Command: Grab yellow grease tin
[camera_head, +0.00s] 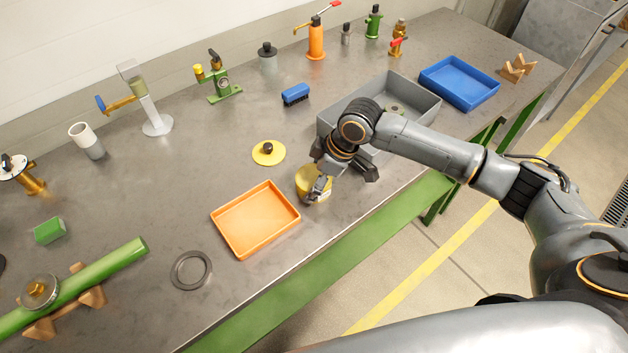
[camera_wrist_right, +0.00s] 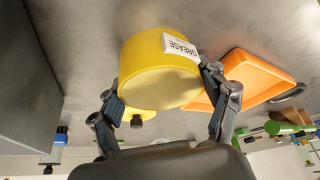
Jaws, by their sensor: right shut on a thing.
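The yellow grease tin (camera_head: 304,181) stands on the workbench just right of the orange tray, partly hidden by my right gripper. In the right wrist view the tin (camera_wrist_right: 155,72) is large, with a white label reading GREASE. My right gripper (camera_head: 320,184) is closed around the tin, one finger on each side; it also shows in the right wrist view (camera_wrist_right: 165,105). I cannot tell whether the tin is off the bench. A yellow lid with a dark knob (camera_head: 268,153) lies on the bench behind and left of the tin. My left gripper does not show.
The orange tray (camera_head: 233,216) is empty, close to the tin. A grey bin (camera_head: 420,108) stands behind my right arm, and a blue tray (camera_head: 483,92) lies beyond it.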

